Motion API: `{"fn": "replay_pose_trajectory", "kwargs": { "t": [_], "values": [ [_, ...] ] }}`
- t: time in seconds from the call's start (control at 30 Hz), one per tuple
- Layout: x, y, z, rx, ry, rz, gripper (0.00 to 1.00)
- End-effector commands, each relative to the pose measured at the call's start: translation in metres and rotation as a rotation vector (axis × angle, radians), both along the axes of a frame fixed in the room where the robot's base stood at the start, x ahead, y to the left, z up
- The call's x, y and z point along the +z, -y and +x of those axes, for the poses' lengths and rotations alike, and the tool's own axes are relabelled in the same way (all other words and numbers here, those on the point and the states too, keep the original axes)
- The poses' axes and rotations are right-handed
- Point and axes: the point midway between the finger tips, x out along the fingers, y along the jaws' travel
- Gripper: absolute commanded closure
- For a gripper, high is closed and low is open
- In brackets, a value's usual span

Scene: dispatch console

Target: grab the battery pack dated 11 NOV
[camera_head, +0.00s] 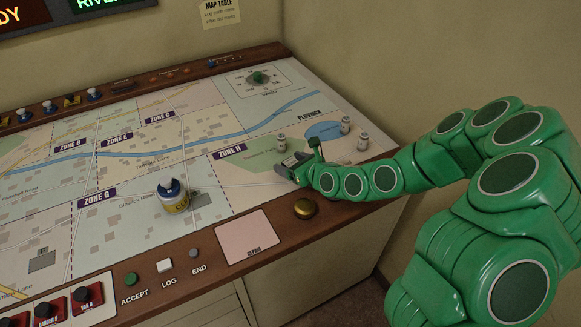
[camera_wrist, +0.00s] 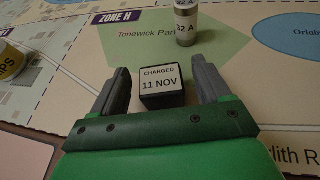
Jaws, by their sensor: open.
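The battery pack (camera_wrist: 161,86) is a small dark block with a white label reading "CHARGED 11 NOV". In the wrist view it sits on the map between the two jaws of my gripper (camera_wrist: 162,82), with a gap showing on each side. My gripper is open around it. In the head view my gripper (camera_head: 295,164) is low over the map in Zone H, and the pack is mostly hidden there by the jaws.
A small cylinder marked "32 A" (camera_wrist: 186,24) stands just beyond the pack. A yellow-and-white can (camera_head: 173,196) stands at the left. A brass button (camera_head: 305,208) is on the wooden front edge.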

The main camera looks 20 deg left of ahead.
Motion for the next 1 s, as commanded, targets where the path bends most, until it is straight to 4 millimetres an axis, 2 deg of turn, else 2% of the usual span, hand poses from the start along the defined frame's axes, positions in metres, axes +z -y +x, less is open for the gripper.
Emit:
{"fn": "replay_pose_trajectory", "kwargs": {
  "t": [0.3,0.73,1.0],
  "values": [
    [-0.008,-0.02,0.014,-0.001,0.003,0.002,0.23],
    [-0.011,-0.025,0.016,-0.001,0.001,0.003,0.23],
    [-0.011,-0.025,0.016,-0.001,0.001,0.002,0.65]
  ]
}}
